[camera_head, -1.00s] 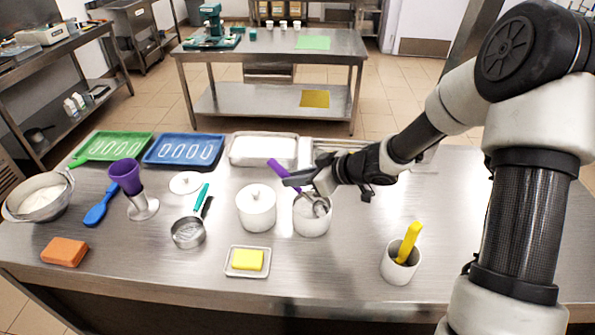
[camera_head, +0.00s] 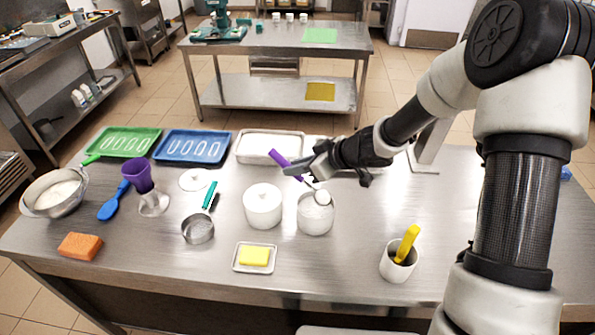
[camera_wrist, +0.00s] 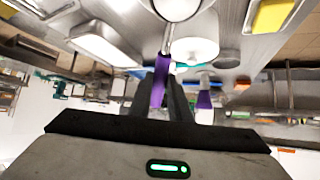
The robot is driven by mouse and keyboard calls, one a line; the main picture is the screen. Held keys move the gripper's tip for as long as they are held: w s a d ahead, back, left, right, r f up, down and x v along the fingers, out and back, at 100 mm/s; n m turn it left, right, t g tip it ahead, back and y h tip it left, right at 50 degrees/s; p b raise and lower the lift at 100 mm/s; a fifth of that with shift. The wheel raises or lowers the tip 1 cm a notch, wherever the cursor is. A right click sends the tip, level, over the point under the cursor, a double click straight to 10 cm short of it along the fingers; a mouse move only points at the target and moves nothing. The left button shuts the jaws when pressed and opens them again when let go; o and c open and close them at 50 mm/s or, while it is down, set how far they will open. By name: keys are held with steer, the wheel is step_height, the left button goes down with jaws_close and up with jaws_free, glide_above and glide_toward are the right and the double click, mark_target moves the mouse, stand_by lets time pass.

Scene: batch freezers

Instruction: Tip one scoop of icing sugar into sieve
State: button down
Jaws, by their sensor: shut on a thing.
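My gripper (camera_head: 306,171) is shut on the purple handle of a scoop (camera_head: 280,158); the handle also shows between the fingers in the wrist view (camera_wrist: 160,78). The scoop's bowl (camera_head: 322,197) is over the mouth of an open white canister (camera_head: 315,222) and looks heaped with white powder. Whether it still touches the powder or canister rim, I cannot tell. The sieve (camera_head: 198,230), a round metal one with a teal handle, lies on the table left of the canisters. It looks empty.
A closed white canister (camera_head: 262,206) stands between the scoop and the sieve. A butter dish (camera_head: 240,268) is in front.

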mark_target(286, 161)
steer(key=shift+a+r, duration=0.25)
steer(key=shift+a, duration=0.05)
steer(key=shift+w+a+r+g+h, duration=0.1)
steer(key=shift+w+a+g+h, duration=0.2)
steer(key=shift+a+g+h, duration=0.3)
steer(key=shift+w+a+r+g+h, duration=0.1)
steer(key=shift+w+a+g+h, duration=0.2)
steer(key=shift+h, duration=0.5)
steer(key=shift+w+r+h, duration=0.1)
steer(key=shift+h, duration=0.2)
